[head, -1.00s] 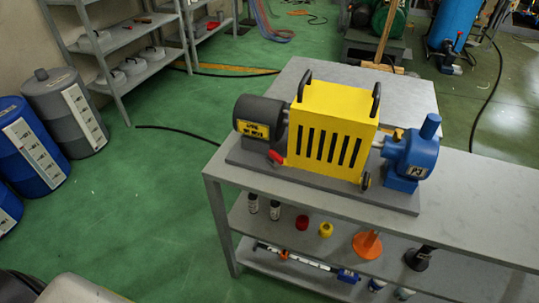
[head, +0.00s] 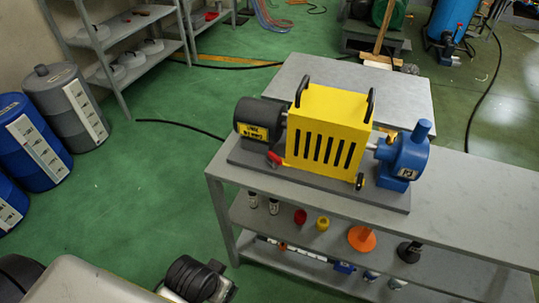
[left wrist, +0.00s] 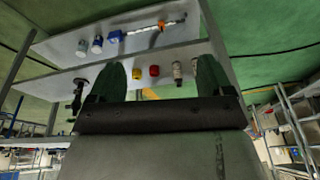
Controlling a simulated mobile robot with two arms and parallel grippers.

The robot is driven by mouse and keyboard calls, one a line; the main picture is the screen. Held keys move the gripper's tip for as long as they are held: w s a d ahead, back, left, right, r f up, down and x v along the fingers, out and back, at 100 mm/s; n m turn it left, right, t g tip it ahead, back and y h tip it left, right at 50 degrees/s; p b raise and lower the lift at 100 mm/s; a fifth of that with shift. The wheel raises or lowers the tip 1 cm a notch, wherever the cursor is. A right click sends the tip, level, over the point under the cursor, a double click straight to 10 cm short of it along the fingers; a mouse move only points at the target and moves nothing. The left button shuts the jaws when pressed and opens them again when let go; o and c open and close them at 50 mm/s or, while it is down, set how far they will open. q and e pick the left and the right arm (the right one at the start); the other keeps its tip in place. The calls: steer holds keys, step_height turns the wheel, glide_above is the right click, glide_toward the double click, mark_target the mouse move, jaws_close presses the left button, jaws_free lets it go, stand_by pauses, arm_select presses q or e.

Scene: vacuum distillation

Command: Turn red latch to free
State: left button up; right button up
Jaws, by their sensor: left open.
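The red latch (head: 275,158) is a small red piece at the lower left corner of the yellow slotted guard (head: 322,130), beside the dark grey motor (head: 257,122). The guard stands on a grey base plate on the table, with a blue pump (head: 405,157) at its right. In the left wrist view my left gripper (left wrist: 161,66) has its two dark fingers spread apart, with nothing between them. The latch is not visible in that view. In the head view part of my left arm shows at the bottom, well apart from the latch. My right gripper is not in view.
The grey table (head: 465,190) has a lower shelf with a red cap (head: 300,216), a yellow cap (head: 322,223), an orange funnel (head: 361,239) and bottles. Blue and grey drums (head: 70,108) and a shelving rack stand at the left.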

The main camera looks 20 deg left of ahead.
arm_select(q)
steer(key=w+v, duration=0.1)
steer(key=v, duration=0.8)
steer(key=m+t+h, duration=0.4)
steer(key=t+h, duration=0.3)
steer(key=t, duration=0.1)
glide_toward(273, 158)
steer(key=p+x, duration=0.1)
steer(key=x, duration=0.7)
steer(key=shift+w+d+f, duration=0.15)
steer(key=shift+w+f, duration=0.05)
steer(key=shift+w, duration=0.05)
steer(key=shift+c, duration=0.3)
